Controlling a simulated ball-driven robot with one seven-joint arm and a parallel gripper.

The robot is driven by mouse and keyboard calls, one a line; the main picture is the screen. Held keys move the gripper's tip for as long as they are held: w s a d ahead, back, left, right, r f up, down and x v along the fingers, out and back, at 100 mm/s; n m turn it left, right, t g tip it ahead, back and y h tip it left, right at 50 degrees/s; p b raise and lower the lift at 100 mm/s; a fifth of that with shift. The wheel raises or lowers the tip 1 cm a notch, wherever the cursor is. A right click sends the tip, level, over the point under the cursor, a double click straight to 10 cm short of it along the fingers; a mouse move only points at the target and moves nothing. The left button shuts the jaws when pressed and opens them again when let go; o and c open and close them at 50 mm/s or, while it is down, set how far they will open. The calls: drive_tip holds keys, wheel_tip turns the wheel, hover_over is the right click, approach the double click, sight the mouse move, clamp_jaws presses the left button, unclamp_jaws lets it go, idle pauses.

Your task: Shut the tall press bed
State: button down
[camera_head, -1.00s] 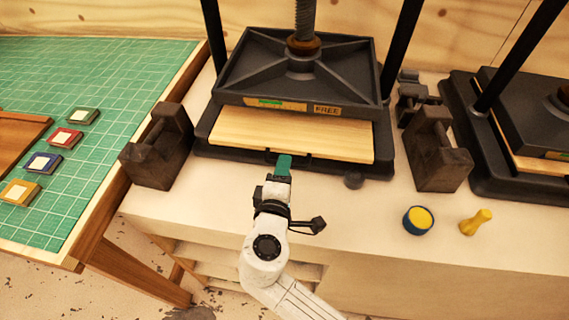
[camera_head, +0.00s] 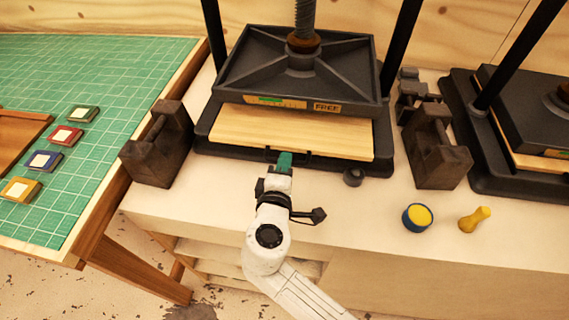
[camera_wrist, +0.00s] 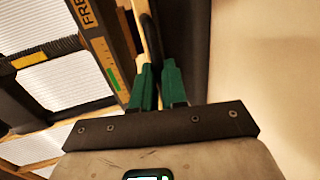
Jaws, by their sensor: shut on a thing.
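The tall press (camera_head: 300,70) stands at the back middle, with a dark platen on a screw and a label reading FREE. Its pale wooden bed (camera_head: 240,130) sticks out towards me from under the platen. A thin dark handle (camera_head: 300,153) runs along the bed's front edge. My gripper (camera_head: 285,158), with green fingers, is at that front edge, shut on the handle. In the wrist view my gripper (camera_wrist: 158,75) has the dark handle (camera_wrist: 153,40) between its fingertips, and the platen's label (camera_wrist: 85,12) shows on the left.
Dark weights (camera_head: 160,145) and (camera_head: 437,150) stand left and right of the press. A second press (camera_head: 520,130) is at the right. A blue-rimmed yellow pot (camera_head: 418,219) and a yellow tool (camera_head: 475,220) lie at the front right. The green mat (camera_head: 100,180) is left.

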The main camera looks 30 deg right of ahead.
sight(288, 149)
idle(0.4)
drive_tip(key=x, duration=0.2)
drive_tip(key=r+b+x, duration=0.1)
drive_tip(key=x, duration=0.1)
drive_tip(key=shift+w+d+f, duration=0.1)
drive_tip(key=shift+w+f, duration=0.05)
drive_tip(key=c, duration=1.2)
unclamp_jaws()
drive_tip(key=shift+o, duration=0.2)
drive_tip(key=b+v, duration=0.1)
drive_tip(key=v, duration=0.9)
drive_tip(key=shift+s+a, duration=0.2)
drive_tip(key=shift+s, duration=0.1)
